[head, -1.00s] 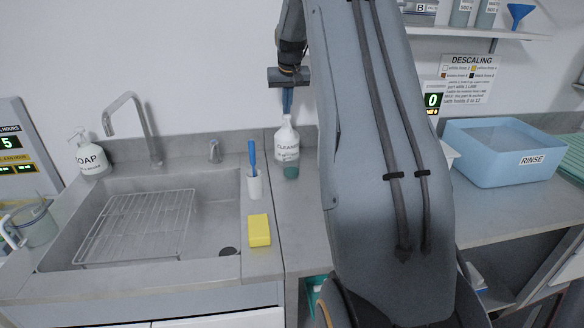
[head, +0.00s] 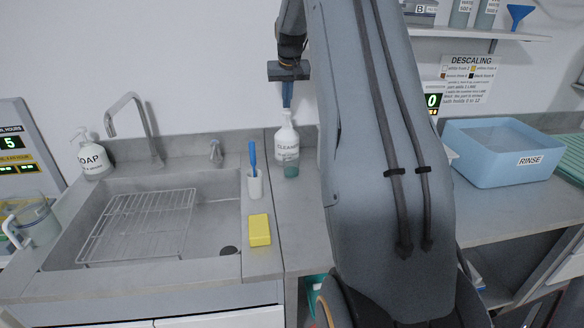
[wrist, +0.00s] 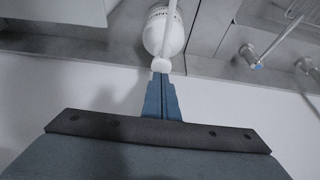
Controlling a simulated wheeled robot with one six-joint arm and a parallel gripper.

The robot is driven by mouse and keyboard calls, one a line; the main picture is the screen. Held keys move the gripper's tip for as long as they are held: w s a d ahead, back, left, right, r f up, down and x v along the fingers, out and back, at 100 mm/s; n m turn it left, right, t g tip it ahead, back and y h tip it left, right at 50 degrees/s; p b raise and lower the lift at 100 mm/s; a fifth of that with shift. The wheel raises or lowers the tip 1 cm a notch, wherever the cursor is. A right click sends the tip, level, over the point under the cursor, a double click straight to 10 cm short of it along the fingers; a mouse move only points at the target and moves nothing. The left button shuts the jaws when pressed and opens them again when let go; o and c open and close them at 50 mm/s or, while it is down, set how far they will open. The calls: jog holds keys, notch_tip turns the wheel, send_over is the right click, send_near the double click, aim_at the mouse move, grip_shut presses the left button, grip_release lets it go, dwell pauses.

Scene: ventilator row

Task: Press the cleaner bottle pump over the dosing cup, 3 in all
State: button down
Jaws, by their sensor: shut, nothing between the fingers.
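The white cleaner bottle (head: 286,147) stands upright on the counter at the back, right of the sink. A teal cup-like shape (head: 291,171) sits low at its front; I take it for the dosing cup, but its edges are hard to make out. My gripper (head: 287,104) is shut and empty, pointing straight down, with its fingertips right at the pump top. In the wrist view, the fingertips (wrist: 160,76) meet or nearly meet the white pump head (wrist: 161,65), above the bottle body (wrist: 157,35). The cup is not visible there.
Left of the bottle stand a white holder (head: 255,184) with a blue brush and a yellow sponge (head: 260,230). A small tap (head: 215,152) is behind them. The blue rinse tub (head: 500,150) is at the right. My arm hides the counter right of the bottle.

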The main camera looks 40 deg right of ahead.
jog(key=shift+f, duration=0.15)
jog(key=shift+f+b, duration=0.5)
jog(key=shift+f, duration=0.65)
jog(key=shift+r+p, duration=0.7)
jog(key=shift+r, duration=0.6)
jog(key=shift+r, duration=0.1)
notch_tip(320, 180, up, 6)
jog(key=p, duration=0.3)
dwell(0.4)
